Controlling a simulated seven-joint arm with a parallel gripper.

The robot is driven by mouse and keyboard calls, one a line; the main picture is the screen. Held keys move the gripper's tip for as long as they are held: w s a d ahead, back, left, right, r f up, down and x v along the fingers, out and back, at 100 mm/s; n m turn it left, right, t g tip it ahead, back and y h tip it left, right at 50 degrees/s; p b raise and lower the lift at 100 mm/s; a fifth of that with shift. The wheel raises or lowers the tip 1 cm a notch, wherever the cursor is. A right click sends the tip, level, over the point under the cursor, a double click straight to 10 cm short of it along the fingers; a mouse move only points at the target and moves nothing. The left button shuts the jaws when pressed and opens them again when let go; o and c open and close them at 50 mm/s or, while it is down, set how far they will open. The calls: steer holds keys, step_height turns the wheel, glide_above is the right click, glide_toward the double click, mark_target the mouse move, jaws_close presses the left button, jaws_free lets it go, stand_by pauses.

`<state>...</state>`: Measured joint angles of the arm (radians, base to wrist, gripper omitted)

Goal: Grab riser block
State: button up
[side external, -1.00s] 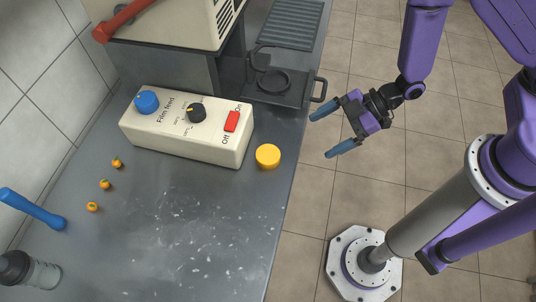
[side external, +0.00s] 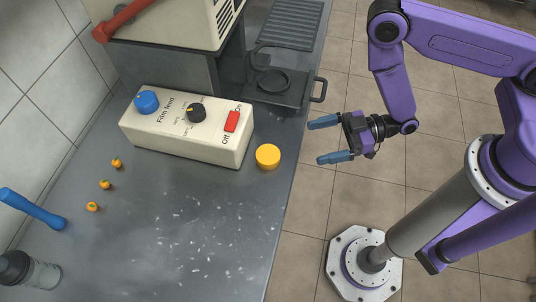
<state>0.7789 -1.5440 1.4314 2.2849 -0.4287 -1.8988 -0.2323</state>
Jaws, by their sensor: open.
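A short yellow round block (side external: 268,156) sits on the grey counter near its right edge, beside the cream control box; it may be the riser block, but nothing labels it. My gripper (side external: 326,141) has two blue fingers pointing left, spread apart with nothing between them. It hangs right of the counter edge, over the tiled floor in the picture, apart from the yellow block. Its height above the counter is hard to tell.
The cream control box (side external: 187,128) with knobs and a red switch stands left of the yellow block. Behind it are a black tray with a handle (side external: 280,88) and the machine (side external: 170,55). Small orange fruits (side external: 105,184) lie left.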

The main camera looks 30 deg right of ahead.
mark_target(274, 153)
steer(key=x, duration=1.2)
steer(key=shift+s+f, duration=0.1)
steer(key=c, duration=1.1)
steer(key=shift+c, duration=0.2)
steer(key=shift+r, duration=0.75)
steer(key=s+d+r, duration=0.9)
steer(key=s+r, duration=0.1)
steer(key=r, duration=0.1)
steer(key=shift+d+r, duration=0.2)
steer(key=shift+r, duration=0.05)
